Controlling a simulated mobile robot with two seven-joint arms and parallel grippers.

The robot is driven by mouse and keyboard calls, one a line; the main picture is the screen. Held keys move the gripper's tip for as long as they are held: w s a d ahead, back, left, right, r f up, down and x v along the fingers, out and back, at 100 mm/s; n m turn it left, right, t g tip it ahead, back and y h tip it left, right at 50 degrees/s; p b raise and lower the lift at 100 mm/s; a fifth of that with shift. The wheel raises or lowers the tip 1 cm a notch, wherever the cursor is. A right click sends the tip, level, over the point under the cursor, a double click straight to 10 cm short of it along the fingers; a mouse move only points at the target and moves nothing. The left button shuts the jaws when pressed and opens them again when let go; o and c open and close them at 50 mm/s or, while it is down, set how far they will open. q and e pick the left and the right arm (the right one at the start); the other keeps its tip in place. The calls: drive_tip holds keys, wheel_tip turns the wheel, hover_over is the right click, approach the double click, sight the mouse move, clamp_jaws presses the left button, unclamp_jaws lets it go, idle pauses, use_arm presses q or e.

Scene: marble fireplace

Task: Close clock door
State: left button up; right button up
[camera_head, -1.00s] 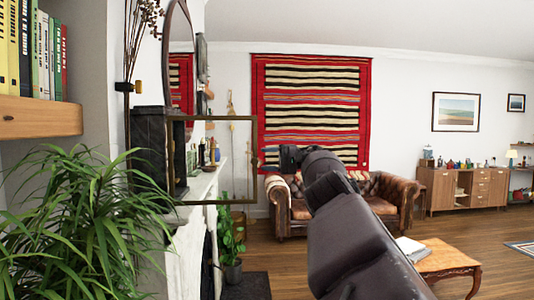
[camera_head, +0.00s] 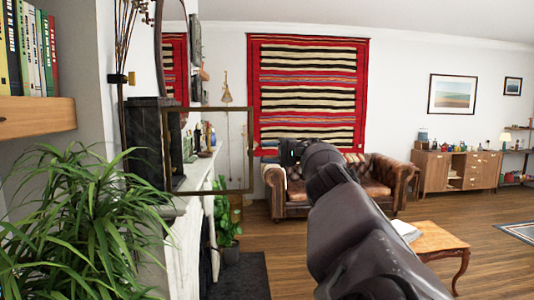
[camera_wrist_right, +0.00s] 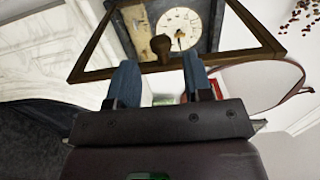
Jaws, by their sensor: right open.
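The dark stone clock (camera_head: 147,135) stands on the mantel at the left of the head view. Its brass-framed glass door (camera_head: 251,150) is swung open, sticking out to the right. In the right wrist view I see the pale round clock face (camera_wrist_right: 181,27), and the door frame (camera_wrist_right: 98,73) crosses in front with a small knob (camera_wrist_right: 160,45). My right gripper (camera_wrist_right: 160,74) is open, its two blue-grey fingers apart, with the knob just beyond and between their tips. In the head view the right gripper (camera_head: 287,152) is just right of the door. My left gripper is not in view.
A leafy plant (camera_head: 75,220) fills the lower left, below a shelf of books (camera_head: 35,113). The white mantel (camera_head: 205,170) holds small bottles behind the door. A leather sofa (camera_head: 380,185) and a wooden table (camera_head: 440,240) stand farther back.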

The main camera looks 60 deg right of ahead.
drive_tip(key=shift+s+f, duration=0.1)
drive_tip(key=shift+f, duration=0.25)
drive_tip(key=shift+c, duration=1.2)
drive_tip(key=shift+h, duration=0.5)
drive_tip(key=s+f+b, duration=0.1)
drive_tip(key=s+d+f+b, duration=0.1)
drive_tip(key=f, duration=0.1)
drive_tip(key=shift+s+d+f, duration=0.15)
drive_tip(key=shift+s+d, duration=0.05)
drive_tip(key=shift+s, duration=0.05)
clamp_jaws()
drive_tip(key=a+r+m+g+h+b, duration=0.1)
drive_tip(key=a+m+g+h+b, duration=0.7)
drive_tip(key=a+m+g+h, duration=0.15)
drive_tip(key=a+r+m+t+h+b, duration=0.1)
drive_tip(key=a+r+m+h, duration=0.75)
drive_tip(key=m, duration=1.85)
approach(251, 153)
wheel_tip(251, 153, down, 4)
drive_tip(key=w+d, duration=0.1)
drive_tip(key=shift+w+d+n+h, duration=0.2)
drive_tip(key=shift+w+d, duration=0.2)
drive_tip(key=shift+d, duration=0.15)
drive_tip(key=shift+w+d+n+h, duration=0.1)
drive_tip(key=shift+w+d+h, duration=0.1)
drive_tip(key=shift+w+d, duration=0.65)
drive_tip(key=shift+d, duration=0.4)
